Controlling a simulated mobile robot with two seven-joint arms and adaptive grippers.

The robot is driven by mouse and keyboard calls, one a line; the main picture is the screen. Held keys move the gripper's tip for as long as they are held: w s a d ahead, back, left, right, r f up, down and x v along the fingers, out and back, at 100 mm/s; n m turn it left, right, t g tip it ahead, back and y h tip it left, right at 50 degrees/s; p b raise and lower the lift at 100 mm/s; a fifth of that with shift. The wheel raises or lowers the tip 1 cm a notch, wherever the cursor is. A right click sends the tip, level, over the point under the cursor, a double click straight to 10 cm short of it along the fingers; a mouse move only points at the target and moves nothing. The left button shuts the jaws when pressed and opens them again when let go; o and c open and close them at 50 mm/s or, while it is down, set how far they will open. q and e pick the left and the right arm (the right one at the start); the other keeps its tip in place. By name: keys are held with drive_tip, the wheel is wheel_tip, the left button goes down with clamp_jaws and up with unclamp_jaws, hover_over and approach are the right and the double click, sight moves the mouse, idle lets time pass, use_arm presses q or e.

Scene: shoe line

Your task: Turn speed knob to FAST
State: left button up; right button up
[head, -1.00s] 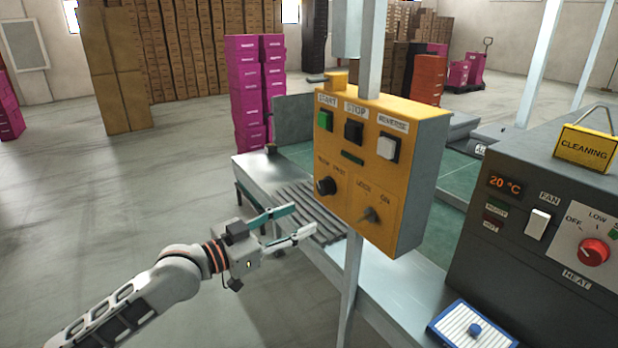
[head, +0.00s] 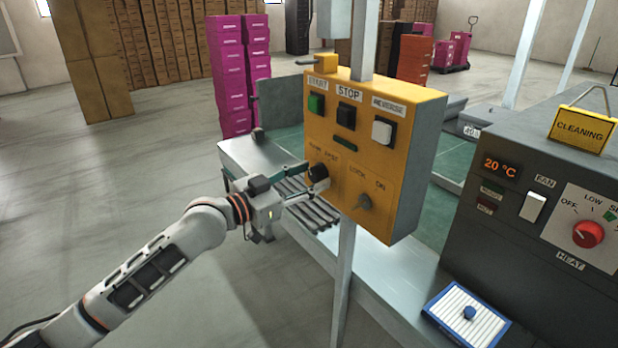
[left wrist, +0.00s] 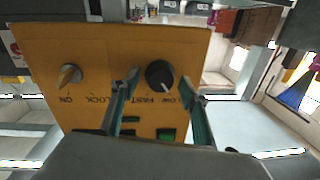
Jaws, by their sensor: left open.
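The yellow control box (head: 400,120) faces me on a post. Its black speed knob (head: 318,172) sits at the lower left, under the SLOW and FAST labels. In the left wrist view the panel appears upside down, and the knob (left wrist: 159,74) has a white mark that points to the SLOW side. My left gripper (head: 305,180) is open just in front of the knob. In the left wrist view its two fingers (left wrist: 157,100) stand on either side of the knob, with gaps; contact cannot be told. My right gripper is not in view.
The LOCK/ON switch (head: 364,202) is right of the speed knob. START (head: 316,103), STOP (head: 346,115) and REVERSE (head: 382,131) buttons sit above. A grey heater unit (head: 480,220) stands at right, with a blue-framed tray (head: 466,316) in front. The floor at left is clear.

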use_arm(q)
drive_tip(key=shift+c, duration=0.5)
drive_tip(key=c, duration=1)
